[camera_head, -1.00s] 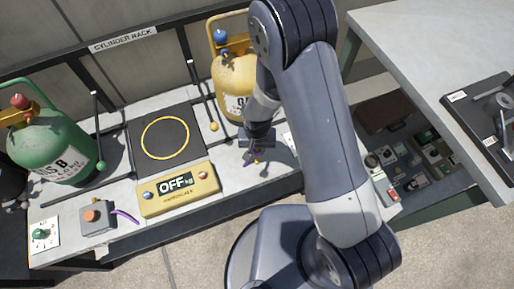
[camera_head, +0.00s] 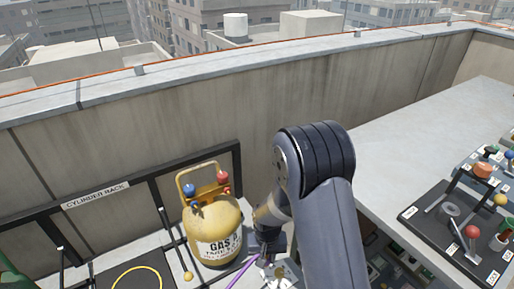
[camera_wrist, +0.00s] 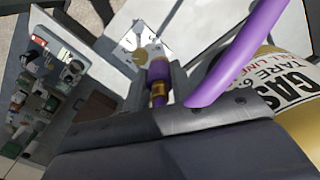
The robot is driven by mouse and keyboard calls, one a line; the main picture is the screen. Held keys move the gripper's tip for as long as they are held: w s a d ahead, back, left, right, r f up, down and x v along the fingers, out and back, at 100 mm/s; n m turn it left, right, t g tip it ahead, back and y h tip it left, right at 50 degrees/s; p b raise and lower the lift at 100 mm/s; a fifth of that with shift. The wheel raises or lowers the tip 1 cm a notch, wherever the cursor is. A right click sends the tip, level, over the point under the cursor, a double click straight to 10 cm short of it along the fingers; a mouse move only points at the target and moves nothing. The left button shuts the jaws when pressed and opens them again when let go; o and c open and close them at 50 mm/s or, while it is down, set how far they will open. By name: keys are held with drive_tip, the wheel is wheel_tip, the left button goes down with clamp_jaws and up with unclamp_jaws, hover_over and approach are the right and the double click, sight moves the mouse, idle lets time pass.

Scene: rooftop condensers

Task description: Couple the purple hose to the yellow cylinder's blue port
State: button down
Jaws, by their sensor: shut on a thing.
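The yellow cylinder (camera_head: 211,226) stands upright in the rack in the head view, with a blue valve knob (camera_head: 189,190) and a red one (camera_head: 223,178) on top. A smaller blue part sits below the blue knob. My gripper (camera_head: 268,247) is just right of the cylinder, low beside its body. The purple hose (camera_head: 240,272) trails from it. In the wrist view my jaws are shut on the purple hose (camera_wrist: 237,52), whose brass-coloured end (camera_wrist: 158,92) shows between the fingers. The cylinder's label (camera_wrist: 285,85) is close at the right. The blue port is out of the wrist view.
A black ring-marked pad (camera_head: 133,279) lies left of the cylinder. A thin upright rod (camera_head: 170,235) stands between them. The grey bench (camera_head: 410,145) at the right carries a black board (camera_head: 455,240) with fittings. The parapet wall runs behind.

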drive_tip(key=w+d+r+p, duration=0.3)
drive_tip(key=d+r, duration=0.7)
drive_tip(key=d, duration=0.2)
drive_tip(key=shift+w+d+r+m, duration=0.15)
drive_tip(key=shift+w+d+m, duration=0.1)
drive_tip(key=shift+w+m, duration=0.15)
drive_tip(key=shift+s, duration=0.15)
